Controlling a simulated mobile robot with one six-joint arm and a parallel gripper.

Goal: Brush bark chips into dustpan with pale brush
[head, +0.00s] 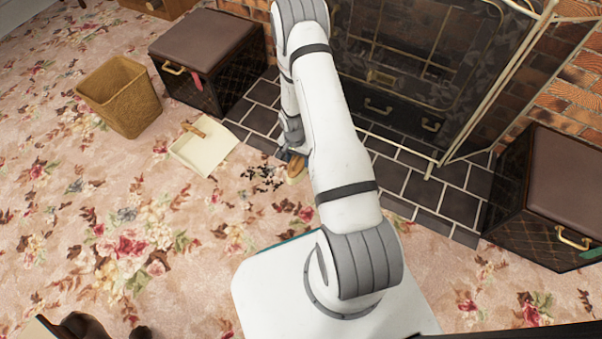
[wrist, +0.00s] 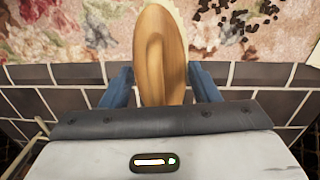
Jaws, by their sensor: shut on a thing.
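The pale brush (wrist: 160,55) has a wooden back and light bristles along its far edge. My gripper (wrist: 162,88) is shut on it, with a blue finger on each side. In the head view the brush (head: 296,170) shows partly behind my arm, low over the carpet at the hearth's edge. Dark bark chips (head: 263,179) lie scattered on the carpet just left of the brush. They also show in the wrist view (wrist: 236,18), beyond the brush to the right. The cream dustpan (head: 205,150) lies on the carpet left of the chips, its wooden handle pointing away.
A wicker basket (head: 120,97) stands left of the dustpan. A second box (head: 555,190) and a fireplace screen (head: 430,75) are to the right.

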